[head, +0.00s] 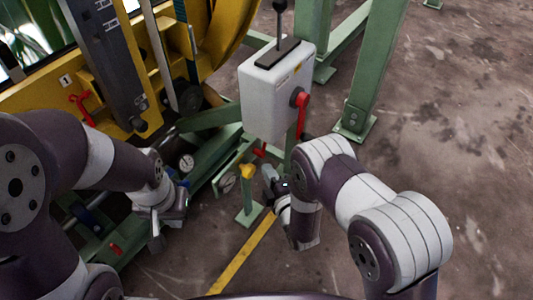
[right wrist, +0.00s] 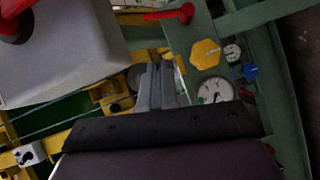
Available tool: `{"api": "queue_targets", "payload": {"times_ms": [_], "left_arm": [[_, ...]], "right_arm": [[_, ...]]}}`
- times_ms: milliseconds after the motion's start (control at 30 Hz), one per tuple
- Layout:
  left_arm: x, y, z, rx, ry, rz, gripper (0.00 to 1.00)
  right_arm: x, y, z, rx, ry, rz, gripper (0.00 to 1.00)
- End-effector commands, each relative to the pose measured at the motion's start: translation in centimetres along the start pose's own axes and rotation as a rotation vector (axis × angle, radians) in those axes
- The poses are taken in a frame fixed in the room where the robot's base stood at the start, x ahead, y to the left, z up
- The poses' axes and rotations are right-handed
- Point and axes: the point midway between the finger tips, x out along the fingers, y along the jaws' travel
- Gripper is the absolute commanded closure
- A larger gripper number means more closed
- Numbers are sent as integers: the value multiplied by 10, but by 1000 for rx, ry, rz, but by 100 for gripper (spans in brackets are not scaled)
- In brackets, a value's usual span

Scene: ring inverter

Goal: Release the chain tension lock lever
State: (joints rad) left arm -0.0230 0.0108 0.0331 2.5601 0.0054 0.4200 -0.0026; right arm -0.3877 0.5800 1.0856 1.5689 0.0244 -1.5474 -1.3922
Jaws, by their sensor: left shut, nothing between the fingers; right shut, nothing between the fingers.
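Several red levers show, and I cannot tell which is the chain tension lock lever. A red lever (head: 80,107) sits on the yellow frame at the left, near a plate marked 1. A red handle (head: 301,112) hangs on the side of the grey control box (head: 270,95). A small red lever (right wrist: 170,14) shows at the top of the right wrist view. My left gripper (head: 156,242) is shut and empty, low at the left. My right gripper (head: 268,178) is shut and empty below the box; its fingers (right wrist: 160,85) point toward the green panel, apart from the red lever.
A yellow knob (head: 247,171) on a green post stands left of my right gripper. The panel carries a yellow hexagonal knob (right wrist: 205,53), a gauge (right wrist: 215,91) and a blue knob (right wrist: 249,71). A green post (head: 375,70) stands behind. The floor at right is clear.

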Motion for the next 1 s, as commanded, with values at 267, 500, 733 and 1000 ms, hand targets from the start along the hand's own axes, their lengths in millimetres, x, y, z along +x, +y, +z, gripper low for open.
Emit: {"api": "queue_targets", "payload": {"times_ms": [267, 500, 733, 1000], "left_arm": [[31, 0, 4, 1, 0, 0, 100], [46, 0, 5, 1, 1, 0, 100], [47, 0, 5, 1, 1, 0, 100], [44, 0, 5, 1, 1, 0, 100]], "right_arm": [[61, -5, 1, 1, 0, 2, 100], [84, -3, 24, 1, -2, 1, 100], [88, 0, 29, 1, 0, -1, 100], [90, 3, 31, 1, -1, 0, 100]]}}
